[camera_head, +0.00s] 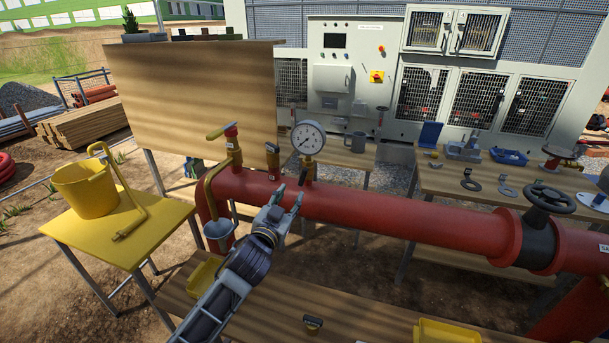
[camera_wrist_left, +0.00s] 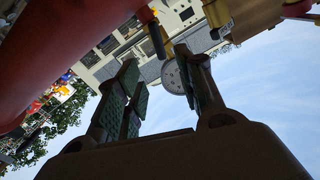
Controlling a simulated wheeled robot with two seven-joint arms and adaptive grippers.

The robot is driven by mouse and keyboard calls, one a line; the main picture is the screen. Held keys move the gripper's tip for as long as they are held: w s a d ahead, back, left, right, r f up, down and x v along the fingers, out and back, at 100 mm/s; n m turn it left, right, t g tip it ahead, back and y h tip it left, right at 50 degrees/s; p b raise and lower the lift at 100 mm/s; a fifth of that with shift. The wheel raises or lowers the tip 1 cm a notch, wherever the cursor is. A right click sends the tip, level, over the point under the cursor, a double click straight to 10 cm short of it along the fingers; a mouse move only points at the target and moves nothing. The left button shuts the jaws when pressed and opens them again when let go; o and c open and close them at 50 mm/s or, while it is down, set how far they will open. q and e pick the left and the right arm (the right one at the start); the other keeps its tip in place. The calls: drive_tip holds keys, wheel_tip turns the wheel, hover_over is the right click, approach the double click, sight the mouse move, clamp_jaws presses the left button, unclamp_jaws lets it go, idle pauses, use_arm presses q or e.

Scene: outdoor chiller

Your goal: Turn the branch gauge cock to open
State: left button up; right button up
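A round white-faced gauge (camera_head: 308,138) stands upright on the red pipe (camera_head: 380,210). A small brass-coloured fitting (camera_head: 308,171) below it joins it to the pipe; I take this as the gauge cock, but its handle position cannot be told. My left gripper (camera_head: 287,196) is open and empty, in front of the pipe, below and left of this fitting, apart from it. In the left wrist view, tilted nearly upside down, the gauge (camera_wrist_left: 173,78) shows beyond the open fingers, partly behind the right one. A dark bar-shaped part (camera_wrist_left: 157,40) hangs beside it. My right gripper is not in view.
A yellow-handled valve (camera_head: 231,133) with a bent yellow pipe (camera_head: 210,190) and a hanging grey cup (camera_head: 219,234) stands left. A black handwheel (camera_head: 550,198) is right. A wooden bench (camera_head: 360,308) lies below.

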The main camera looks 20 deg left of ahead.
use_arm(q)
approach(303, 176)
drive_tip(key=shift+w, duration=0.9)
drive_tip(key=shift+w+p, duration=0.8)
drive_tip(key=shift+w, duration=0.95)
drive_tip(key=shift+w+d+p, duration=0.15)
drive_tip(key=shift+w+p, duration=0.2)
drive_tip(key=shift+w, duration=2.55)
drive_tip(key=shift+c, duration=0.3)
clamp_jaws()
